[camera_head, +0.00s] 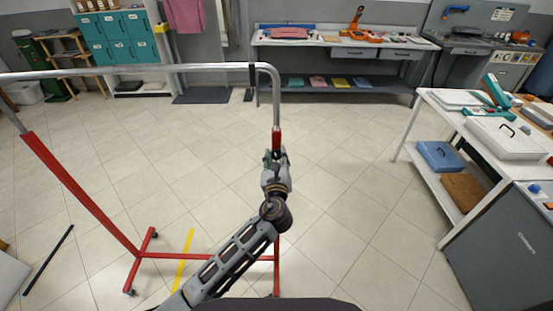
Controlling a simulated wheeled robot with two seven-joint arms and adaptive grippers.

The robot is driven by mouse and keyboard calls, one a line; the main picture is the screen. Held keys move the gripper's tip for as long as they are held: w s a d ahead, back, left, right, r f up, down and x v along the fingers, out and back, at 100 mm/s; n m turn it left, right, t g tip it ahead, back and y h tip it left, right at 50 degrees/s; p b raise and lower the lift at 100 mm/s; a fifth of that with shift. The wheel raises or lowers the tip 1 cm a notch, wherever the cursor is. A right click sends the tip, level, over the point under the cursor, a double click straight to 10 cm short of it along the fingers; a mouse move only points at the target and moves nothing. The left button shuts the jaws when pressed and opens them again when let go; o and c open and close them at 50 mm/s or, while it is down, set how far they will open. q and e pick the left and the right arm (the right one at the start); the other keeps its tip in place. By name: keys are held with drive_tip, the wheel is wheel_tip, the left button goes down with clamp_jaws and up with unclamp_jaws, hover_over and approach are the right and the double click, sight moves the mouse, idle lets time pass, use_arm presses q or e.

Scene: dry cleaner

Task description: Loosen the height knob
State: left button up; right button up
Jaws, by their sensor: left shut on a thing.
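A garment rack with a grey top rail (160,69) and a red lower frame (85,198) stands in front of me. My left gripper (275,157) is at the rack's right upright, where the red post (276,138) meets the grey tube. It is shut at that spot, and the height knob is hidden behind its fingers, so I cannot see the knob itself. My left arm reaches up to it from the bottom of the picture. My right gripper is not in the picture.
A white table (437,111) with cases stands at the right, beside a grey cabinet (507,245). A workbench (345,41) and teal lockers (118,37) stand along the back wall. The tiled floor between the rack and the right table is clear.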

use_arm(q)
drive_tip(key=n+b, duration=0.2)
drive_tip(key=n, duration=0.2)
drive_tip(key=shift+f+n, duration=0.15)
drive_tip(key=shift+n, duration=0.25)
drive_tip(key=n+b, duration=0.2)
drive_tip(key=n, duration=0.3)
drive_tip(key=shift+b, duration=0.4)
drive_tip(key=shift+n, duration=0.7)
drive_tip(key=shift+n+b, duration=0.85)
drive_tip(key=shift+n, duration=0.55)
drive_tip(key=shift+n+b, duration=0.3)
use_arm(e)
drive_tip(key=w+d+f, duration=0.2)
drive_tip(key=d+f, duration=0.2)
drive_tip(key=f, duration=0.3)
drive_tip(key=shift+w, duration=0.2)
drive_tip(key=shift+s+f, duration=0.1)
